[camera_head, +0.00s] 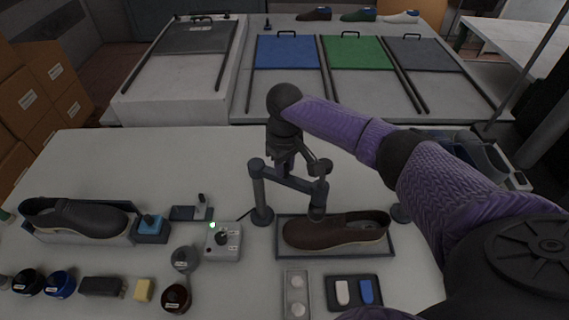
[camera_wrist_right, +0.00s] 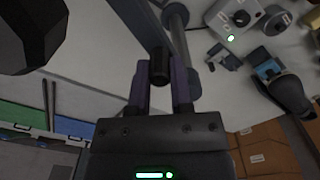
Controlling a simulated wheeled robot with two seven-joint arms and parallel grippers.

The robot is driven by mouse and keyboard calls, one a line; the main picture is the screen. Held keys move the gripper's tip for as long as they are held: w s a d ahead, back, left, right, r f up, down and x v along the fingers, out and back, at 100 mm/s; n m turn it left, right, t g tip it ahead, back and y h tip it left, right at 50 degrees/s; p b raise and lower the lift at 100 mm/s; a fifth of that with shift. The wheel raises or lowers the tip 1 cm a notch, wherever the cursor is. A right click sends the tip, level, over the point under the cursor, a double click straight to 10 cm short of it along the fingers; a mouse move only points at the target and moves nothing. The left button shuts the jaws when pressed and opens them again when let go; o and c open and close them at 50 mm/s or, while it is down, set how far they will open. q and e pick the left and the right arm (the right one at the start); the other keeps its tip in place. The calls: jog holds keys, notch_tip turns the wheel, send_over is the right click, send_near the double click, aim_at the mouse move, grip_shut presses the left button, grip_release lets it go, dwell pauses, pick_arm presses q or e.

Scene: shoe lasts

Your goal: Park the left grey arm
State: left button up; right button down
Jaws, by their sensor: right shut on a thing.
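The left grey arm (camera_head: 290,180) stands on a post behind the tray with the brown shoe. Its link runs right from the post to a second joint, near the shoe's left end. My right gripper (camera_head: 285,158) comes down from above close to the link. In the right wrist view, its fingers (camera_wrist_right: 160,85) are shut on a dark round handle (camera_wrist_right: 159,62), beside the grey arm's post (camera_wrist_right: 182,50). How the handle joins the arm is partly hidden. My left gripper is not in view.
The brown shoe (camera_head: 335,231) lies in a tray at front centre. A control box (camera_head: 223,241) with a green light stands left of it. A second grey post base (camera_head: 401,212) shows at right, mostly behind my arm. A black shoe (camera_head: 75,217) sits at left. The bench behind the post is clear.

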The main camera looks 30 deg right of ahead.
jog(key=shift+r, duration=0.1)
dwell(0.7)
jog(key=shift+s+a+r+p, duration=0.1)
jog(key=shift+p, duration=0.45)
jog(key=a+m+p, duration=0.7)
jog(key=m+p, duration=0.3)
jog(key=m, duration=0.2)
jog(key=shift+a+m, duration=0.2)
jog(key=shift+m, duration=0.2)
jog(key=c, duration=0.5)
grip_release()
jog(key=shift+a, duration=0.1)
jog(key=shift+c, duration=0.2)
